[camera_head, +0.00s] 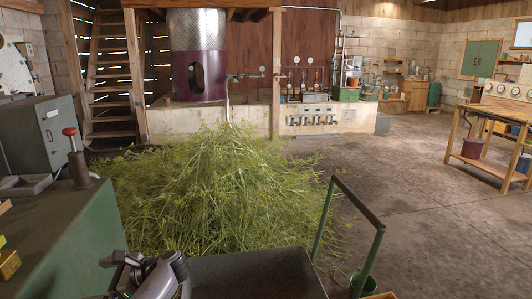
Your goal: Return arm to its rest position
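A dark grey part of my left arm with its gripper (118,262) shows at the bottom edge, left of centre. It is in front of the green bench and to the left of a dark cart. It is cut off by the frame, and I cannot tell whether its fingers are open or shut. I see nothing clearly held in it. My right arm and gripper are not in view.
A green bench (65,235) with a red-knobbed lever (74,145) stands at left. A dark cart (255,274) with a green handle (345,195) is in front. A heap of herbs (220,190) lies beyond. The concrete floor (420,200) at right is mostly clear.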

